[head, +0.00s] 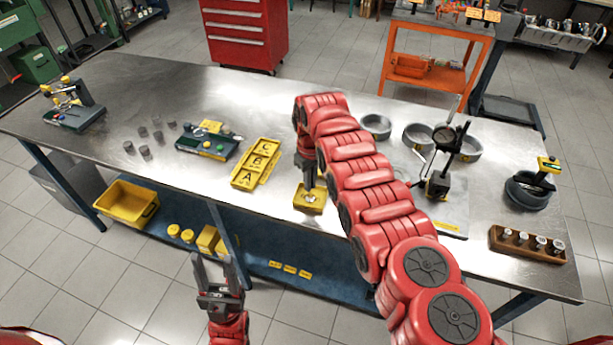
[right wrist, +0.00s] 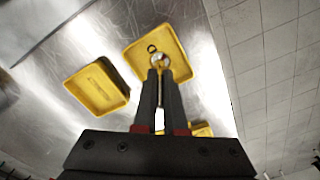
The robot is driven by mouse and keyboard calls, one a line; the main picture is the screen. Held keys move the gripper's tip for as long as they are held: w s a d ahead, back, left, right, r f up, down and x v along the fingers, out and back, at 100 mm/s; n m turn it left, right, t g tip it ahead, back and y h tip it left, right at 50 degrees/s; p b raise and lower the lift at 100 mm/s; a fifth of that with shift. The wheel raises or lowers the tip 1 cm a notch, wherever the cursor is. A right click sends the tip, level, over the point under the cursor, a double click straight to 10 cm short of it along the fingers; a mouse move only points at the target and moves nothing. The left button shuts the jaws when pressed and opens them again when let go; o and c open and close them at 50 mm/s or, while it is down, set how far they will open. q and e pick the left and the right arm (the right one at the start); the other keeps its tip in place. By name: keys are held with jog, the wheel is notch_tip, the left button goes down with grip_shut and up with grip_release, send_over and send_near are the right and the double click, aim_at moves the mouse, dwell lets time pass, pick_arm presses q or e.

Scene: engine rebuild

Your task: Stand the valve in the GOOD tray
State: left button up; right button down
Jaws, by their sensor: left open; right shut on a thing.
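My right gripper (head: 308,184) reaches down over a small yellow tray (head: 301,205) near the table's front edge. In the right wrist view the fingers (right wrist: 160,75) are shut on a small silvery piece, seemingly the valve (right wrist: 157,60), mostly hidden between them. It is over the yellow tray (right wrist: 180,70), next to a dark ring; I cannot tell whether it touches the tray floor. No GOOD label is readable. My left gripper (head: 218,283) is open and empty in front of the table, over the floor.
Lettered yellow trays (head: 243,178) lie left of the right gripper. A black stand (head: 438,185) and metal rings (head: 376,122) are to its right. A wooden block with several metal pieces (head: 500,246) sits at the right front corner. The table (head: 200,80) is clear at the back left.

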jog(key=shift+r, duration=0.1)
jog(key=shift+d+f+b, duration=0.15)
jog(key=shift+f+b, duration=0.1)
jog(key=shift+b, duration=0.1)
jog(key=c, duration=1)
grip_release()
jog(key=shift+r, duration=0.1)
